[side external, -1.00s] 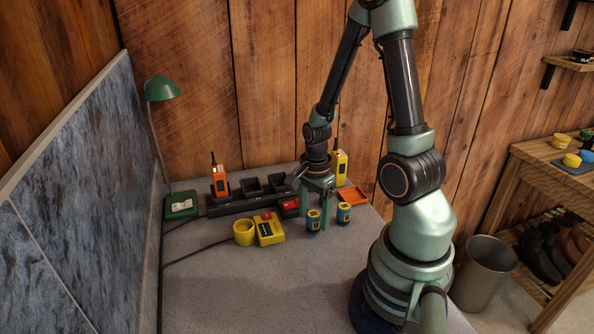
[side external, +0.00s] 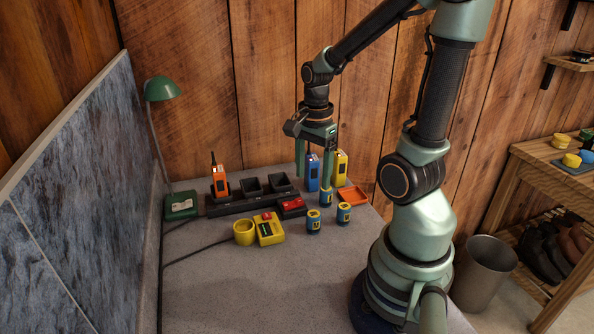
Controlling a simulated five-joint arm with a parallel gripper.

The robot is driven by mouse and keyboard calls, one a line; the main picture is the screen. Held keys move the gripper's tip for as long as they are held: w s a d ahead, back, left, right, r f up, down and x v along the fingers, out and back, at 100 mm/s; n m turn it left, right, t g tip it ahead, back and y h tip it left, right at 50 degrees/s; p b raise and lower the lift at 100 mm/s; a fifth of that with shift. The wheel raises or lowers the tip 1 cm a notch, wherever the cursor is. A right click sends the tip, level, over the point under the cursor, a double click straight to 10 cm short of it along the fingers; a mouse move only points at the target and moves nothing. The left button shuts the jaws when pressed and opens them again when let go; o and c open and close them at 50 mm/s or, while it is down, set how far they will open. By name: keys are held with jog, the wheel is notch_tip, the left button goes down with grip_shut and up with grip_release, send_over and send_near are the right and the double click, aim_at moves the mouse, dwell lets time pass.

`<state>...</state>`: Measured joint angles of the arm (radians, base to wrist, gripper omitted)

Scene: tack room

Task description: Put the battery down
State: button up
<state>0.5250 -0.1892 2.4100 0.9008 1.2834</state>
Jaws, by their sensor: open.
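Three blue batteries with yellow labels stand upright on the grey table: one just below my right fingertip (side external: 326,196), one in front (side external: 313,221), and one to the right (side external: 344,213). My gripper (side external: 315,182) is raised over the table with its two fingers pointing down, apart and with nothing held between them. The rearmost battery appears clear of the fingers, and its top is close under the right finger in this view.
A blue radio (side external: 312,174) and a yellow radio (side external: 341,172) stand behind. An orange tray (side external: 353,196) lies right. A black charger strip (side external: 232,207) with an orange radio (side external: 220,182) is left. A yellow device (side external: 269,230) is in front. The front table is clear.

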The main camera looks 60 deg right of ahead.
jog(key=w+a+r+n+t, duration=0.2)
jog(key=a+r+n, duration=0.3)
jog(key=n, duration=0.5)
jog(key=w+a+r+n+t, duration=0.2)
jog(key=a+r+n, duration=0.3)
jog(key=a+n, duration=0.3)
jog(key=n+t, duration=0.1)
jog(key=n, duration=0.1)
jog(key=shift+w+a+r+n, duration=0.35)
jog(key=shift+w+a+n, duration=0.05)
